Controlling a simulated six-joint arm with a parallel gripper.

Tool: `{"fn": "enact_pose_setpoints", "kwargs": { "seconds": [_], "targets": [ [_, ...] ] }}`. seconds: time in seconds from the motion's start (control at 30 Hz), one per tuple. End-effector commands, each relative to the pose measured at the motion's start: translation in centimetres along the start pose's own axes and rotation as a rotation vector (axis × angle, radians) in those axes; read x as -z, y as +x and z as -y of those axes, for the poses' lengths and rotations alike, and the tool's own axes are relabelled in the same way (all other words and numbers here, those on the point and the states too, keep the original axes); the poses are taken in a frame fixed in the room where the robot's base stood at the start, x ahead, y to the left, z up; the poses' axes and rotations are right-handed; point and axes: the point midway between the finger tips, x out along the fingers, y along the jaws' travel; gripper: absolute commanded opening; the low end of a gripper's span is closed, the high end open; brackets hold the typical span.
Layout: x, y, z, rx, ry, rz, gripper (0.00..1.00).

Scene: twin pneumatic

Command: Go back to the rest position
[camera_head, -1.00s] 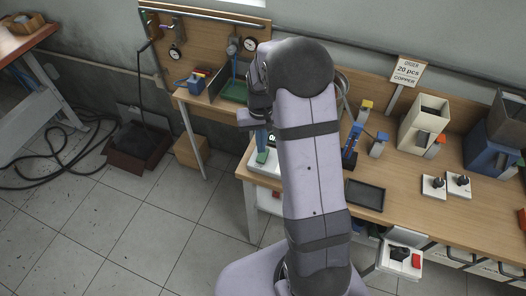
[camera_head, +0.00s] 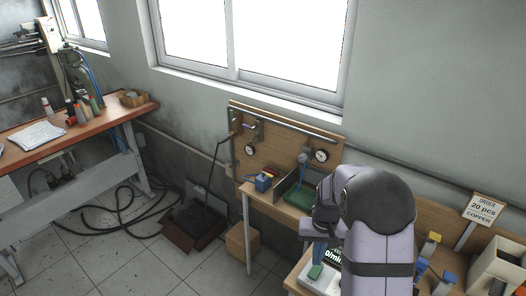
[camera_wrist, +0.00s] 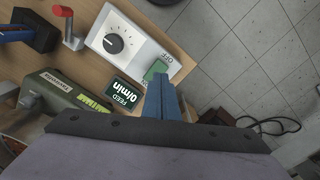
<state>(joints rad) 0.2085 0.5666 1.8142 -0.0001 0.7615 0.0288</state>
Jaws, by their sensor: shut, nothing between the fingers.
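My gripper (camera_wrist: 163,97) shows in the wrist view as two blue fingers closed together with nothing between them. The fingertips lie right by the green button (camera_wrist: 156,69) on a white control box (camera_wrist: 118,35) with a black dial; I cannot tell whether they touch it. In the head view my gripper (camera_head: 319,251) points down just above the green button (camera_head: 315,271) at the bench's left end. My arm hides part of the bench behind it.
A dark display (camera_wrist: 123,94) reads "FEED 0/min". A red-handled crank (camera_wrist: 68,25) stands beside the box. A side bench with gauges and a green tray (camera_head: 301,196) is behind my gripper. A wooden-topped table (camera_head: 75,139) stands at left. Floor between is mostly open, with black hose.

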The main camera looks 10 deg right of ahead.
Motion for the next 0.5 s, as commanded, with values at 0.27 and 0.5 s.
{"fn": "enact_pose_setpoints", "kwargs": {
  "seconds": [0.27, 0.5],
  "targets": [
    [-10.8, 2.9, -0.2, -0.004, -0.028, 0.185, 0.00],
    [-20.6, -0.3, 1.0, -0.011, -0.108, 0.211, 0.00]
  ]
}}
